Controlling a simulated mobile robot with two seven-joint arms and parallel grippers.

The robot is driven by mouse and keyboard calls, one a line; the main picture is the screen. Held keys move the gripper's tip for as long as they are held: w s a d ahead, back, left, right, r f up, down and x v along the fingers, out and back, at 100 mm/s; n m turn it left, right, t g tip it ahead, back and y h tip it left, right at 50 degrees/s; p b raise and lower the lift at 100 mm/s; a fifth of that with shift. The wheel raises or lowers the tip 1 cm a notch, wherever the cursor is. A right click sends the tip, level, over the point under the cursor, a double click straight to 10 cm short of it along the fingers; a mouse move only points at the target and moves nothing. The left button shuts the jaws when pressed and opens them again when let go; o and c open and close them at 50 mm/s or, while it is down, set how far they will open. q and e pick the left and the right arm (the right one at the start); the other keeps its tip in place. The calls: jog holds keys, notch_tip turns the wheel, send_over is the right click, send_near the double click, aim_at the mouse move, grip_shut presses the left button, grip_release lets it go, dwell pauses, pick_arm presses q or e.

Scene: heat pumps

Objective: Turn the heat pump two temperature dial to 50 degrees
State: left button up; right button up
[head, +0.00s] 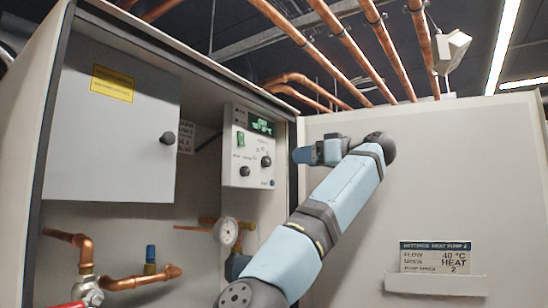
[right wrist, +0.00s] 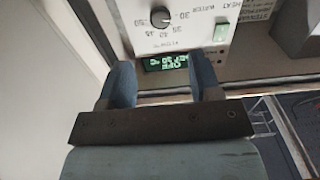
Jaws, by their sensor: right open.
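The heat pump control panel (head: 250,148) is a white box inside the open cabinet. It has a lit green display (head: 262,125), a green switch (head: 240,138) and two black knobs. The right knob (head: 266,161) appears to be the temperature dial. In the right wrist view the panel is upside down, and the dial (right wrist: 161,17) has numbers from about 30 to 50 around it. Its exact setting is unclear. My right gripper (head: 299,155) is just right of the panel, apart from the dial. Its fingers (right wrist: 162,80) are open and empty, with the display (right wrist: 166,63) showing between them.
A grey door (head: 113,120) with a yellow label is left of the panel. Copper pipes and a gauge (head: 227,232) sit below. A settings sign (head: 435,257) on the right cabinet reads heat pump 2, flow 40 °C, heat. The cabinet's edge is close to my gripper.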

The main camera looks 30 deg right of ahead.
aim_at(269, 162)
jog(key=p+x, duration=0.3)
jog(key=x, duration=0.6)
jog(key=shift+a+r, duration=0.15)
jog(key=shift+w+a+p, duration=0.1)
jog(key=shift+w+p, duration=0.2)
jog(key=shift+w, duration=0.05)
pick_arm(q)
jog(key=r, duration=0.2)
jog(key=shift+s+a+r+n, duration=0.15)
jog(key=shift+s+r+n, duration=0.15)
jog(key=shift+r, duration=0.05)
jog(key=shift+w, duration=0.1)
pick_arm(e)
jog(key=shift+c, duration=0.2)
jog(key=c, duration=0.9)
pick_arm(q)
jog(key=shift+w+a+r, duration=0.1)
jog(key=shift+w+r, duration=0.05)
jog(key=shift+w, duration=0.1)
